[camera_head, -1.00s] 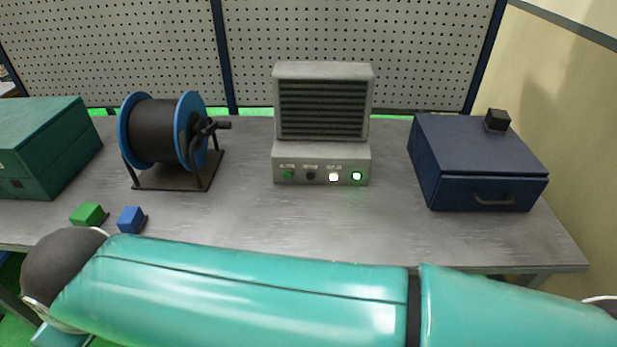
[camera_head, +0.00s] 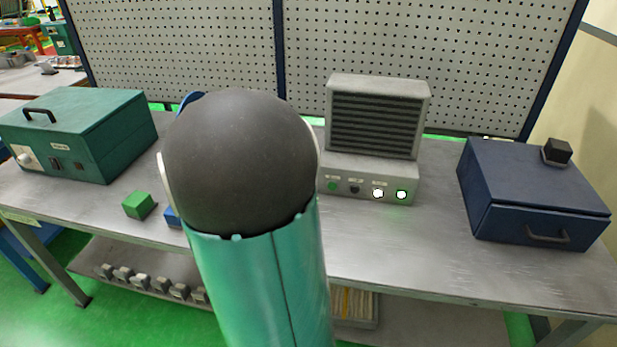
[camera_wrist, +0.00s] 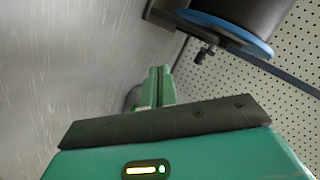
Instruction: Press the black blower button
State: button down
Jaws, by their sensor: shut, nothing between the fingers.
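The grey blower unit (camera_head: 378,118) stands at the back of the bench, with a louvred vent above a low control panel. The black button (camera_head: 354,188) is second from the left on that panel, right of a green button (camera_head: 332,185). Two bright round lights or buttons are further right. My gripper is outside the head view, where my arm rises left of the blower. In the wrist view my gripper (camera_wrist: 158,78) is shut and empty, above the grey bench top. The blower and its button are not in the wrist view.
My arm mostly hides the blue-flanged spool, which shows in the wrist view (camera_wrist: 228,32). A green case (camera_head: 85,130), a green block (camera_head: 139,205) and a blue block (camera_head: 172,218) are left. A navy box (camera_head: 535,190) with a black cube (camera_head: 556,150) is right. Bench in front of the blower is clear.

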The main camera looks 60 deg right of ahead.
aim_at(355, 189)
jog(key=s+d+f+m+g, duration=0.2)
jog(key=s, duration=0.2)
jog(key=s+d+f+m+g+h, duration=0.1)
jog(key=s+d+m+g, duration=0.1)
jog(key=s, duration=0.3)
jog(key=s+d+f+m+g+h, duration=0.1)
jog(key=s+d+f+m+g, duration=0.1)
jog(key=s+d+g, duration=0.1)
jog(key=shift+s+d+f+m, duration=0.15)
jog(key=shift+s+d+f, duration=0.1)
jog(key=shift+s, duration=0.3)
jog(key=shift+s+d+f+m, duration=0.15)
jog(key=shift+s+d, duration=0.1)
jog(key=shift+s, duration=0.25)
jog(key=s+m+g, duration=0.1)
jog(key=s+g, duration=0.1)
jog(key=s, duration=0.1)
jog(key=s+f+m+g, duration=0.1)
jog(key=s+g, duration=0.1)
jog(key=s, duration=0.2)
jog(key=s+f+m+g, duration=0.1)
jog(key=s+m+g, duration=0.1)
jog(key=s, duration=0.1)
jog(key=shift+s+d+f, duration=0.15)
jog(key=shift+s+d, duration=0.1)
jog(key=shift+d, duration=0.15)
jog(key=shift+d, duration=0.1)
